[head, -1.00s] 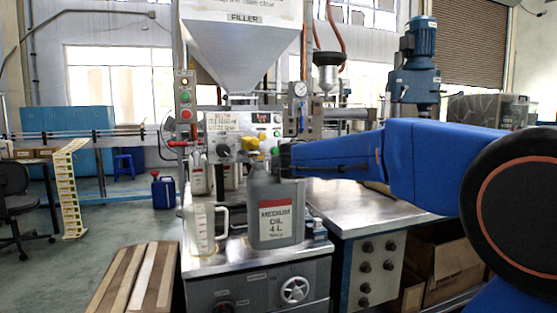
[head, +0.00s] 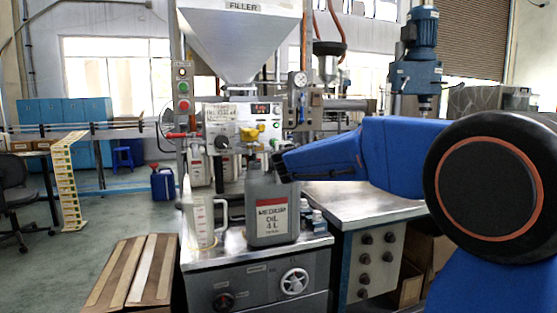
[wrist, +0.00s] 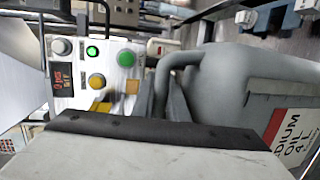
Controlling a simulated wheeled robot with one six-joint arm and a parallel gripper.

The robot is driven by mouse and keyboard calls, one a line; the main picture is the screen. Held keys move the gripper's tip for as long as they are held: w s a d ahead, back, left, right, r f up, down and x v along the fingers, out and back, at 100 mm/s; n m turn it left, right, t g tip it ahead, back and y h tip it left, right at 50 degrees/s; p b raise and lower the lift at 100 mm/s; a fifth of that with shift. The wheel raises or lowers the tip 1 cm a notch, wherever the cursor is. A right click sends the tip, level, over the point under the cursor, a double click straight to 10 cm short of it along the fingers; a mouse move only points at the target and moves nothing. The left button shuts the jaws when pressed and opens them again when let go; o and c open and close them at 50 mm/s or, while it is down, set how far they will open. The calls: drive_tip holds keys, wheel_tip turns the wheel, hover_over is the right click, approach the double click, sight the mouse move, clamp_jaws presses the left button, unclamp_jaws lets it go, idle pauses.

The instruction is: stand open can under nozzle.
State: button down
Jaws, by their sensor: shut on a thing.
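The grey can (head: 270,190), with a white and red oil label, is upright over the front of the filler's steel bench (head: 222,258). I cannot tell whether its base touches the bench. My gripper (head: 284,166) comes in from the right and is shut on the can's handle (wrist: 180,65). In the wrist view the can's body (wrist: 235,75) fills the right side. The can's mouth is not clearly visible. The filler (head: 240,40) stands behind, with a yellow part (head: 252,133) above and behind the can. I cannot make out the nozzle's tip.
A clear measuring jug (head: 200,222) stands on the bench just left of the can. Other grey cans (head: 198,170) stand behind. A control panel (wrist: 95,75) is close to my gripper in the wrist view.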

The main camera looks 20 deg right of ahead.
drive_tip(key=shift+w+f, duration=0.2)
drive_tip(key=shift+f, duration=0.1)
drive_tip(key=shift+w, duration=0.3)
drive_tip(key=w, duration=0.7)
drive_tip(key=shift+f, duration=0.15)
idle(0.3)
drive_tip(key=c, duration=1.7)
unclamp_jaws()
drive_tip(key=shift+o, duration=0.2)
drive_tip(key=shift+s, duration=0.1)
